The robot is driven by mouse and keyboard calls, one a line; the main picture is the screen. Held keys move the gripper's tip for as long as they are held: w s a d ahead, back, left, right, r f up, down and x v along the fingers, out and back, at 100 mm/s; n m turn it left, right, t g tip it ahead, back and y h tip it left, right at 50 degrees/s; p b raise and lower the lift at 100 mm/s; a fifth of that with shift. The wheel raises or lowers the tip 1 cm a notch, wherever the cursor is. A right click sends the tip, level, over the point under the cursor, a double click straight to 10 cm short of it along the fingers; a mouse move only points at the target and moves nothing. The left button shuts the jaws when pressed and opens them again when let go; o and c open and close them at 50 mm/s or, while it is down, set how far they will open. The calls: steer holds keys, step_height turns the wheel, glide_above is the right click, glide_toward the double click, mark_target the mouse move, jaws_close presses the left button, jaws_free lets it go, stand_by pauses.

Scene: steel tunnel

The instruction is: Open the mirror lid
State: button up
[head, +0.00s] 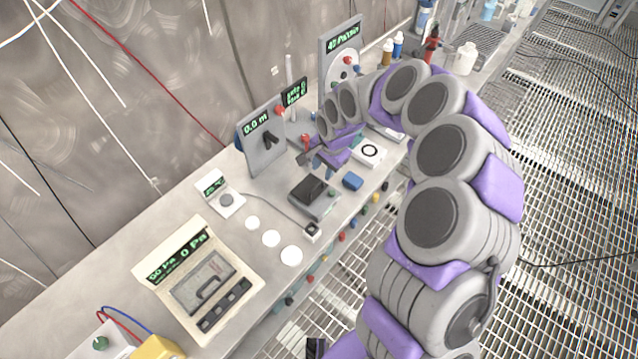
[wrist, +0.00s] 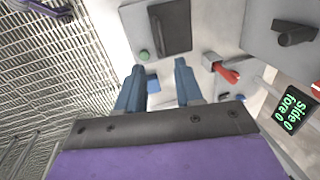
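A grey box with a flat dark lid (head: 312,188), which I take to be the mirror lid, sits on the bench near its front edge. The lid looks shut. The wrist view shows the dark lid (wrist: 170,27) at the top, with a round green button (wrist: 143,55) on the box beside it. My gripper (head: 318,163) is above the bench, just behind the box in the head view. In the wrist view my gripper (wrist: 158,66) has its two blue fingers apart with nothing held. The fingers do not appear to touch the lid.
A blue block (head: 352,182) lies right of the box. A panel reading 0.0 m (head: 262,140) stands behind it. A red-tipped part (wrist: 228,74) lies right of the fingers in the wrist view. White discs (head: 271,238) and a pressure-display case (head: 205,280) are at the left.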

mark_target(316, 186)
steer(key=f, duration=0.2)
steer(key=a+f, duration=0.1)
steer(key=f, duration=0.2)
steer(key=w+a+f+b, duration=0.1)
steer(key=f, duration=0.1)
steer(key=shift+a+f, duration=0.1)
steer(key=shift+f, duration=0.15)
steer(key=shift+d+f, duration=0.3)
steer(key=shift+f, duration=0.25)
steer(key=shift+a, duration=0.1)
steer(key=shift+a, duration=0.2)
steer(key=c, duration=0.6)
steer(key=shift+d, duration=0.1)
jaws_close()
steer(key=shift+w, duration=0.1)
